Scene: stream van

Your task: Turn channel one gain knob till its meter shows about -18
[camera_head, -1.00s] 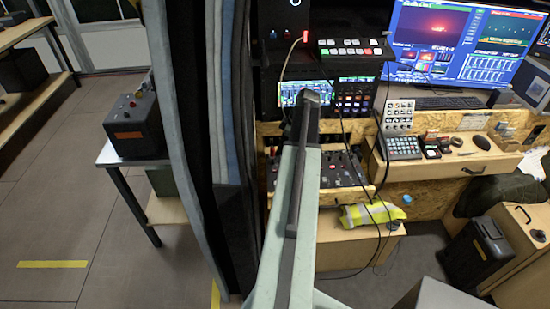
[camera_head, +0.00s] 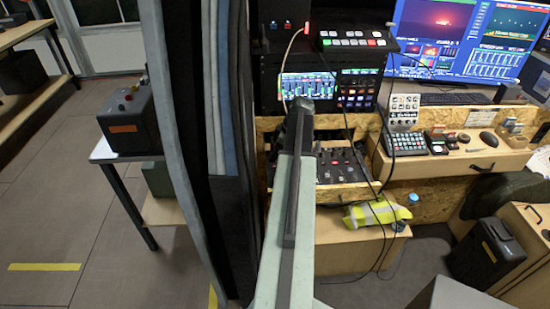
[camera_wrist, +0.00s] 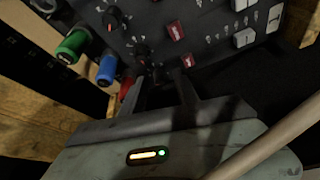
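The dark mixer panel (camera_head: 345,166) with rows of knobs lies in a wooden rack in the head view, partly hidden by my arm. A lit screen with meter-like bars (camera_head: 318,86) stands above it; its readings are too small to read. In the wrist view the panel (camera_wrist: 195,20) shows a black knob with an orange mark (camera_wrist: 113,19), a second black knob (camera_wrist: 142,49) and a small dark knob (camera_wrist: 157,72) near my fingertips. I cannot tell which is channel one gain. My gripper (camera_wrist: 162,84) has its fingers apart with nothing visibly held; contact is unclear.
Green (camera_wrist: 72,46) and blue (camera_wrist: 106,70) plugs stick out beside the panel. Loose black cables hang right of my arm in the head view. A yellow vest (camera_head: 376,213) lies below the rack. A dark curtain stands close on the left.

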